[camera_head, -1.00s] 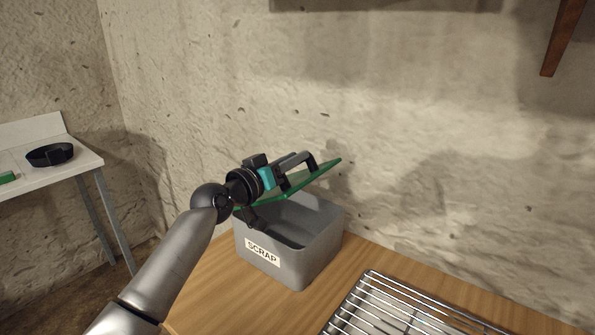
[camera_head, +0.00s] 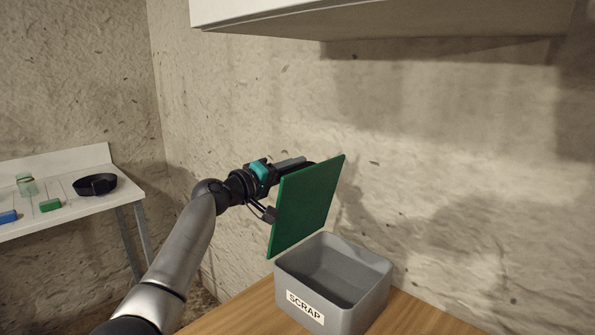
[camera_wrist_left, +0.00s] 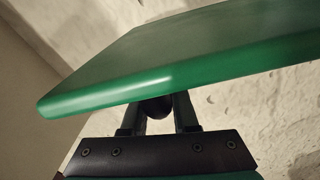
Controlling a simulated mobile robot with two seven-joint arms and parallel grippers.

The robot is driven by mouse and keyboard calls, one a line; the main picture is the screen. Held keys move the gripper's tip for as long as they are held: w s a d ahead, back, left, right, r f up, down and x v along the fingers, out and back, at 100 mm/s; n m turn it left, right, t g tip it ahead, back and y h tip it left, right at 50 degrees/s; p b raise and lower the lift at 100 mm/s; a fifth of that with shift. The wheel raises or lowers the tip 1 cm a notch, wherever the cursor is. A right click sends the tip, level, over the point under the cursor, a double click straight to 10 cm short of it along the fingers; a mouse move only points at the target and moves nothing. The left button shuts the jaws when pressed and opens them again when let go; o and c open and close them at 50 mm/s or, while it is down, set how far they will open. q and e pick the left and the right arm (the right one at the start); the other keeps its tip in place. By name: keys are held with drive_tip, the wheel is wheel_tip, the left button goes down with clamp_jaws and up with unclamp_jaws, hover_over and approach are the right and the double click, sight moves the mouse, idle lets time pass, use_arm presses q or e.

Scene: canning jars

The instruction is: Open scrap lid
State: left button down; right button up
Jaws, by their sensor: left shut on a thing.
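The grey scrap bin (camera_head: 335,308), labelled SCRAP, stands on the wooden counter with its top open and its inside showing, apparently empty. The green lid (camera_head: 305,208) stands steeply tilted above the bin's left side. Its lower edge is close to the bin's rim; I cannot tell whether they touch. My left gripper (camera_head: 288,164) is behind the lid, its fingertips mostly hidden in the head view. In the left wrist view the fingers (camera_wrist_left: 157,115) are closed on a dark handle part, with the green lid (camera_wrist_left: 190,60) just beyond. My right gripper is not in view.
A white cabinet (camera_head: 370,18) hangs above, and a rough stone wall (camera_head: 450,130) is close behind the bin.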

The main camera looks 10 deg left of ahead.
use_arm(q)
drive_tip(key=shift+w+f+n, duration=0.2)
drive_tip(key=shift+f+n, duration=0.1)
drive_tip(key=shift+f, duration=0.05)
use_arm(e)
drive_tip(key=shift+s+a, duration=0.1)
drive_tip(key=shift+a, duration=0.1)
use_arm(q)
drive_tip(key=c, duration=1.1)
unclamp_jaws()
drive_tip(key=shift+o, duration=0.8)
drive_tip(key=shift+w+d, duration=0.1)
drive_tip(key=shift+o, duration=1.3)
drive_tip(key=shift+w, duration=0.1)
drive_tip(key=shift+a+r, duration=0.15)
drive_tip(key=shift+a, duration=0.05)
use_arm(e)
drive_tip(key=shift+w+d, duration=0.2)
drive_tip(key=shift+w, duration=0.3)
